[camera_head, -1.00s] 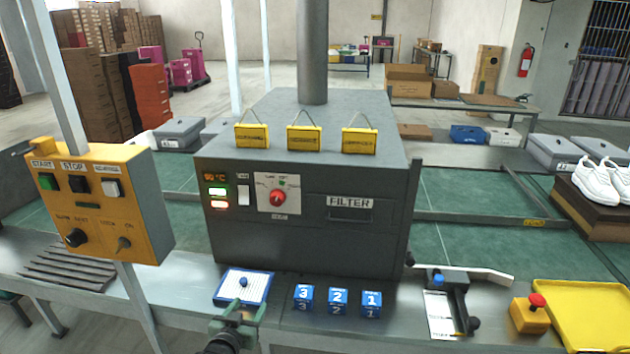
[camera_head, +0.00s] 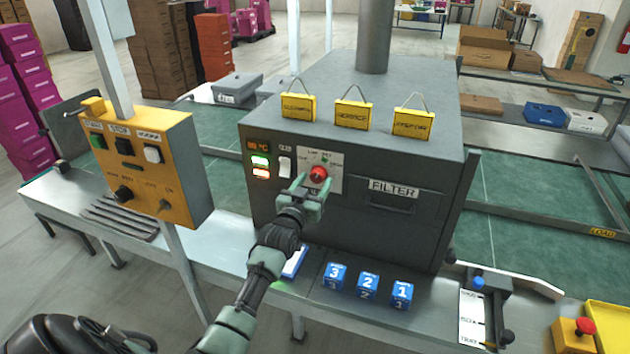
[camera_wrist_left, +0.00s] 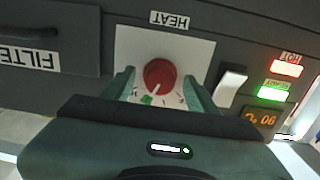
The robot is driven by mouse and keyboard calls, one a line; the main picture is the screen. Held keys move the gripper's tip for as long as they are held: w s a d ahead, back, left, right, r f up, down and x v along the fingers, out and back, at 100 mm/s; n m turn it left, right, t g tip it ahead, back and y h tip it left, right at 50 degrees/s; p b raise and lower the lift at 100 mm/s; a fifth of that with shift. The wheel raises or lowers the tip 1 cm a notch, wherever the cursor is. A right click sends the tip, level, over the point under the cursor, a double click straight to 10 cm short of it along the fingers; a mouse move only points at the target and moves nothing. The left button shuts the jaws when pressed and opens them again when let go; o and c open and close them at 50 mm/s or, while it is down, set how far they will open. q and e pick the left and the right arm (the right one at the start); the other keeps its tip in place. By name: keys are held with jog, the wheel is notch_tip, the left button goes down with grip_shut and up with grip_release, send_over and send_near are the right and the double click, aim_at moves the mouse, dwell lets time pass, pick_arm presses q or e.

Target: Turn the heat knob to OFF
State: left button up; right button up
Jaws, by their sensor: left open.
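The red heat knob (camera_head: 318,174) sits on a white dial plate (camera_head: 334,160) on the front of the grey oven box (camera_head: 400,225). In the left wrist view the red knob (camera_wrist_left: 159,75) shows a pale pointer line, with a green mark below it on the plate. My left gripper (camera_head: 312,187) is in front of the knob. In the left wrist view its open fingers (camera_wrist_left: 160,82) are on either side of the knob, with gaps showing at both sides. Whether the fingertips reach past the knob's face is unclear. My right gripper is not in view.
A white rocker switch (camera_head: 285,166) and lit displays are left of the dial. A FILTER drawer (camera_head: 392,196) is to its right. Yellow tags (camera_head: 352,115) hang at the top edge. Blue numbered blocks (camera_head: 368,286) stand below. A yellow control box (camera_head: 150,165) is at the left.

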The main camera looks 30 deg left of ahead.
pick_arm(q)
jog(key=shift+w+a, duration=0.1)
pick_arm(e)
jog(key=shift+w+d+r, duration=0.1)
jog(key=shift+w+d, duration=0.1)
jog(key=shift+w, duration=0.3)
pick_arm(q)
jog(key=shift+c, duration=0.4)
grip_shut()
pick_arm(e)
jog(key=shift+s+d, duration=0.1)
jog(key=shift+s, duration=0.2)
